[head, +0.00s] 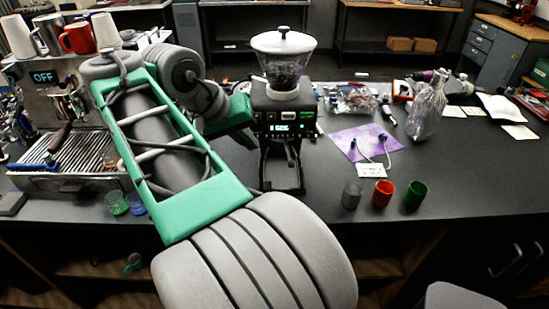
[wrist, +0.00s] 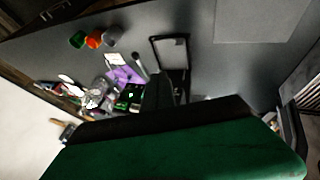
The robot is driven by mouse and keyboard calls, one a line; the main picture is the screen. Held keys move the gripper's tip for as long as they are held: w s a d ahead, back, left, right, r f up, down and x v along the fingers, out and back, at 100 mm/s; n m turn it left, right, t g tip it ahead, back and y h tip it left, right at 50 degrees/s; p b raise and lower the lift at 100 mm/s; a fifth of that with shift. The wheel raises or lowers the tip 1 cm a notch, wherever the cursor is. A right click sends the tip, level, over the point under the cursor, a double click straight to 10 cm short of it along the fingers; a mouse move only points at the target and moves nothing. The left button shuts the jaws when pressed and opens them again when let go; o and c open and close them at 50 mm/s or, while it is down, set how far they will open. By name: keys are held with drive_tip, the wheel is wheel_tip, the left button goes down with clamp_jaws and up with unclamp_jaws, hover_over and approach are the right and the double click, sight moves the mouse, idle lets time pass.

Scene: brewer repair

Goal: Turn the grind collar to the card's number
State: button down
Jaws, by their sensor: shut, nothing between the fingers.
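The black grinder (head: 283,120) stands on the counter with a clear hopper (head: 284,50) of dark beans on top. Its grind collar (head: 283,93) is around the hopper's base; I cannot read its marks. A small white card (head: 370,170) lies by the purple mat, its writing too small to read; it also shows in the wrist view (wrist: 115,59). My arm reaches to the grinder's left side, and my gripper's fingers are hidden there in the head view.
An espresso machine (head: 70,120) reading OFF stands at the left with cups on top. Grey, red and green cups (head: 382,193) stand at the front right.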

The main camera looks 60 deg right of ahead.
sight(288, 152)
drive_tip(key=s+d+f+b, duration=0.1)
drive_tip(key=s+d+f, duration=0.3)
drive_tip(key=d+f, duration=0.1)
drive_tip(key=shift+x, duration=0.85)
drive_tip(key=shift+s+b, duration=0.15)
drive_tip(key=shift+b, duration=0.15)
